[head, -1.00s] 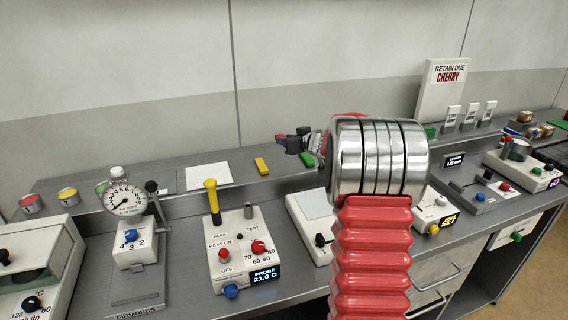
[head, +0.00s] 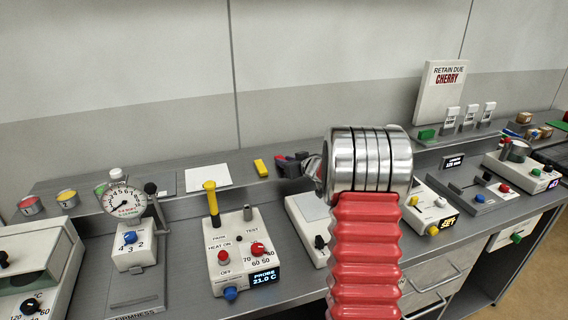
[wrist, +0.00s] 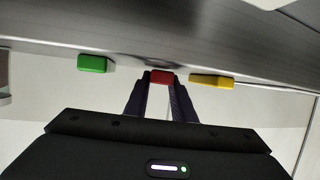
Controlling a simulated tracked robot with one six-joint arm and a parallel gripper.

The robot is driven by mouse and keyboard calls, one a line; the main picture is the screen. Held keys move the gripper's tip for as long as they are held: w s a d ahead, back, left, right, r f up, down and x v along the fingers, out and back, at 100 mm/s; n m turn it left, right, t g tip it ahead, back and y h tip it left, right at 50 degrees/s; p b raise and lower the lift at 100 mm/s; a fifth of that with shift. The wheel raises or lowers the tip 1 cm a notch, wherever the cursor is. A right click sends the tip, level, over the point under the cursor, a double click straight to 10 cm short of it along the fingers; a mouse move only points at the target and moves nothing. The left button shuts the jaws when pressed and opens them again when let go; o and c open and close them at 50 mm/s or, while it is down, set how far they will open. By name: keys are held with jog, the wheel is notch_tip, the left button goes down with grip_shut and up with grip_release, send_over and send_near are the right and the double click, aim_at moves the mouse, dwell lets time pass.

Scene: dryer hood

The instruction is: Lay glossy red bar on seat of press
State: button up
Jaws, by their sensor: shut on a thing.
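My gripper (head: 284,164) is at the raised back shelf, just right of the yellow bar in the head view. In the wrist view my gripper (wrist: 161,82) is shut on the glossy red bar (wrist: 162,77), whose end shows between the fingertips. I cannot tell whether the bar still touches the shelf. The press appears to be the white firmness stand (head: 132,255) at the left, with a round dial gauge (head: 123,200) above it and a flat grey base. It is well to the left of my gripper.
A yellow bar (head: 261,167) and, in the wrist view, a green bar (wrist: 93,64) flank the red bar. A white probe box (head: 243,258) with an upright yellow-handled probe stands between press and gripper. A white sheet (head: 207,177) lies on the shelf (head: 150,178).

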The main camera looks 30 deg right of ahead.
jog(key=shift+f, duration=0.4)
jog(key=o, duration=1.1)
jog(key=shift+a+f, duration=0.1)
jog(key=shift+c, duration=0.2)
jog(key=shift+s+r, duration=0.25)
jog(key=shift+s, duration=0.2)
jog(key=v, duration=1.3)
